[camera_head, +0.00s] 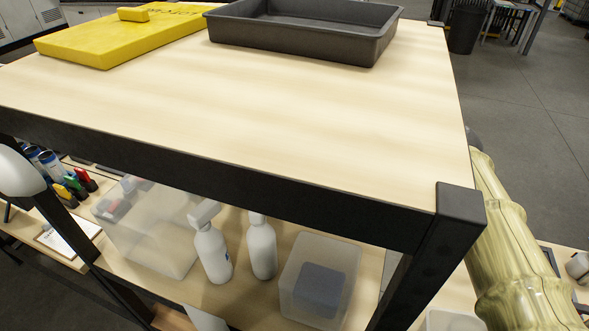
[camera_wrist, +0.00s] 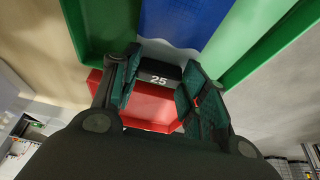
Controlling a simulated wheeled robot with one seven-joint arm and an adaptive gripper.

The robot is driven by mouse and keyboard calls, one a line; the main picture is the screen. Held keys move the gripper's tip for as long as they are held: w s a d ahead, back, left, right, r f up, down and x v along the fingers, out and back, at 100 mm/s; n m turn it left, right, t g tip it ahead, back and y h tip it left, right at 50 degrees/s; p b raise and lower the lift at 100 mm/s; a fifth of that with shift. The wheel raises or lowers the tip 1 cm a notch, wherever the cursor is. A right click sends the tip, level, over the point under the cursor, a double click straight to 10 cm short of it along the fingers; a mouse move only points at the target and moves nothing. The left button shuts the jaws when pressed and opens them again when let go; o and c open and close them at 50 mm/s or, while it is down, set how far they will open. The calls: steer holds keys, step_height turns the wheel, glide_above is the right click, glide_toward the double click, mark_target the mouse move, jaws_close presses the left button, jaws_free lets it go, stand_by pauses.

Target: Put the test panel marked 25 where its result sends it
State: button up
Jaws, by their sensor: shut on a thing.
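In the wrist view, my gripper (camera_wrist: 160,88) is shut on the black tab of the test panel marked 25 (camera_wrist: 159,76). The white number 25 faces the camera. A blue face (camera_wrist: 185,22) stretches away just beyond the tab and looks like the panel's coated sheet, though the join is partly hidden. Green walls of a tray (camera_wrist: 88,30) show on both sides of the blue. A red tray or block (camera_wrist: 150,110) shows below the tab, partly covered by the fingers. I cannot tell whether the panel touches either one. The head view does not show my gripper or the panel.
In the head view, a bench top (camera_head: 250,120) is mostly bare. Below are white bottles (camera_head: 213,252) and clear bins (camera_head: 320,280). A black corner post (camera_head: 455,225) stands at right.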

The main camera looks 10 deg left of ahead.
steer(key=shift+f, duration=0.7)
steer(key=shift+f, duration=0.1)
steer(key=o, duration=1)
steer(key=shift+o, duration=0.2)
steer(key=b+v, duration=0.4)
steer(key=v, duration=0.8)
steer(key=shift+b, duration=0.3)
steer(key=shift+d, duration=0.15)
